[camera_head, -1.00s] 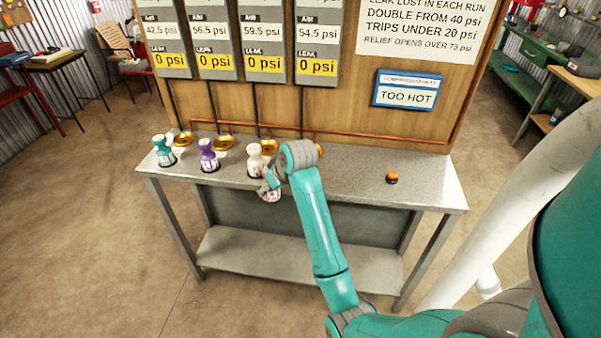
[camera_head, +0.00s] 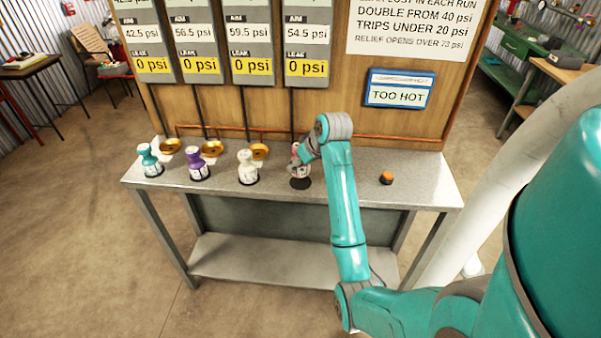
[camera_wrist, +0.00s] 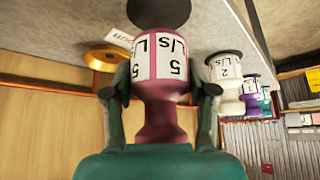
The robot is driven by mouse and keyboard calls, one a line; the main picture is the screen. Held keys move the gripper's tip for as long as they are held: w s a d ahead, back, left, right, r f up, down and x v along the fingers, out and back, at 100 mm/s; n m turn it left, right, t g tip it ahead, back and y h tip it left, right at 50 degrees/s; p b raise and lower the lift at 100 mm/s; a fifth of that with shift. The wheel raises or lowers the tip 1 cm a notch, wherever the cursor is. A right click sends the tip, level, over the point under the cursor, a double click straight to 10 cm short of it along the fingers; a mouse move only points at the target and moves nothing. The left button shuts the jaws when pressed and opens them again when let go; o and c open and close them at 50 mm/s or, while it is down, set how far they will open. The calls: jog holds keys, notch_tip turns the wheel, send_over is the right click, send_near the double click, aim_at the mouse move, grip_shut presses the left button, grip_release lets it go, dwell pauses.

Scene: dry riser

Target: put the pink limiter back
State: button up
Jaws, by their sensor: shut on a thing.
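The pink limiter (camera_wrist: 161,88) fills the middle of the wrist view, its white label marked 5 L/s. My gripper (camera_wrist: 162,92) is shut on it, with one finger on each side. In the head view the pink limiter (camera_head: 295,168) is upright over the bench, right of the white limiter, partly hidden by my gripper (camera_head: 303,160). A dark round patch shows at its foot. I cannot tell whether it touches the bench. A brass dish (camera_wrist: 103,58) is beside it in the wrist view, with a small tag near it.
Teal (camera_head: 150,160), purple (camera_head: 198,164) and white (camera_head: 247,167) limiters stand left on the metal bench (camera_head: 420,190), with brass dishes (camera_head: 171,146) behind them. An orange-topped knob (camera_head: 386,178) is to the right. Copper pipe and the wooden gauge board (camera_head: 270,107) stand behind.

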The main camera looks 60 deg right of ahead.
aim_at(301, 172)
jog(key=shift+f, duration=1.85)
jog(key=shift+f, duration=0.1)
jog(key=o, duration=1.4)
jog(key=shift+o, duration=0.2)
